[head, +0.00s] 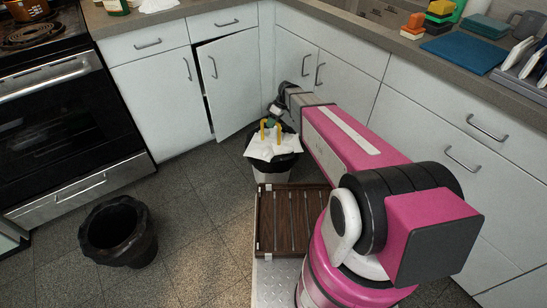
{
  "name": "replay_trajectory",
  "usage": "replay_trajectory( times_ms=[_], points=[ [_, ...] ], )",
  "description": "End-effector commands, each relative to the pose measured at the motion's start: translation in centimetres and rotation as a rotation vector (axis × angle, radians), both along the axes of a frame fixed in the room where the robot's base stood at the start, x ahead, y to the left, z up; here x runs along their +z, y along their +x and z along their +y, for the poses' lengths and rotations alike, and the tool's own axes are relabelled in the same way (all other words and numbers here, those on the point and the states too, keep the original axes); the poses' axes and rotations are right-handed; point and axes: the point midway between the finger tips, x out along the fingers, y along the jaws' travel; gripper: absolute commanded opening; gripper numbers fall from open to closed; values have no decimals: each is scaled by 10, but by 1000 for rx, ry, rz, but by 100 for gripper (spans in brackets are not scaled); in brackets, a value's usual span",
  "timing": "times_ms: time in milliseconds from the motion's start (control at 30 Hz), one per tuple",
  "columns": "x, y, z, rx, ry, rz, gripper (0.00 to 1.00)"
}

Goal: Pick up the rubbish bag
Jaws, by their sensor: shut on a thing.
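The rubbish bag (283,162) is a black bag with white, crumpled, paper-like material on top. It sits in or on a pale bin (270,176) by the cabinet corner. My gripper (271,138) reaches down from above, its two yellow fingers at the white top of the bag. The gripper is shut on the bag, though the exact grip point is small and hard to make out. The bag appears still low, around the bin's rim.
A black bin (118,232) with an open, empty-looking top stands on the floor at left. The stove (70,125) is at far left. A cabinet door (228,82) stands slightly ajar behind the bag. A brown slatted deck (292,220) lies in front. Floor between is clear.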

Motion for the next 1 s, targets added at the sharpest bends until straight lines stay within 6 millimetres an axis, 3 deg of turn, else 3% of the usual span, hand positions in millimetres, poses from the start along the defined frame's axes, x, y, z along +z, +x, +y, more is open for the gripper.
replay_trajectory(
  times_ms=[1000],
  points=[
    [8,0,1,1,4,-3,0]
  ],
)
